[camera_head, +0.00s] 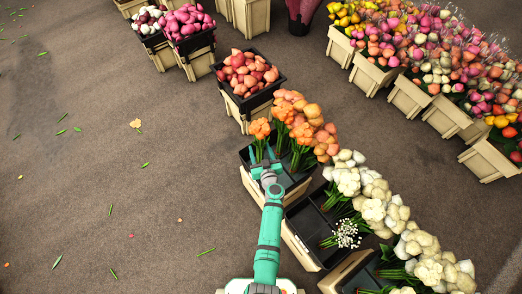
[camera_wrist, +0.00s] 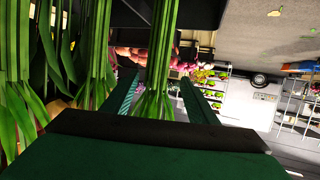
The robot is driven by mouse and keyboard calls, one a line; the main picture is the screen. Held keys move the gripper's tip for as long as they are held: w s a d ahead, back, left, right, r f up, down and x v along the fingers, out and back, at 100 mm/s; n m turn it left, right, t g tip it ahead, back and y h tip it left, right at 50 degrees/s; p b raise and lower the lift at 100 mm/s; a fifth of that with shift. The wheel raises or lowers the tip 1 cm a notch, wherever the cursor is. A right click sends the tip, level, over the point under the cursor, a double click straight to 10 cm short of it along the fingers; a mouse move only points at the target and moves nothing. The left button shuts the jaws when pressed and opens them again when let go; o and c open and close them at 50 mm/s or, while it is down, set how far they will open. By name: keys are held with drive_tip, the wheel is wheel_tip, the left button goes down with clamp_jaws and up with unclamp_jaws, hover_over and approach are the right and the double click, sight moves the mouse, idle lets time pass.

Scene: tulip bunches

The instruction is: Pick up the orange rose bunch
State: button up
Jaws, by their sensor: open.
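A small orange rose bunch (camera_head: 260,128) stands upright at the left of the dark crate (camera_head: 297,187), its green stems running down toward my gripper. My gripper (camera_head: 264,165) is at the stems, below the flower heads. In the wrist view my gripper (camera_wrist: 160,100) is open, with a finger on each side of a bundle of green stems (camera_wrist: 156,75). The stems sit between the fingers, nearer the left one; I cannot tell whether they touch it. The flower heads are out of the wrist view.
More orange and peach bunches (camera_head: 304,134) stand close on the right in the same crate. A crate of coral flowers (camera_head: 247,74) stands behind. The paved floor on the left (camera_head: 110,160) is open, with scattered leaves.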

sight(260, 135)
drive_tip(key=shift+d+x, duration=0.15)
drive_tip(key=shift+x, duration=0.45)
drive_tip(key=shift+d+x, duration=0.15)
drive_tip(key=shift+x, duration=0.5)
drive_tip(key=c, duration=1.3)
drive_tip(key=shift+c, duration=0.2)
drive_tip(key=shift+r, duration=5)
clamp_jaws()
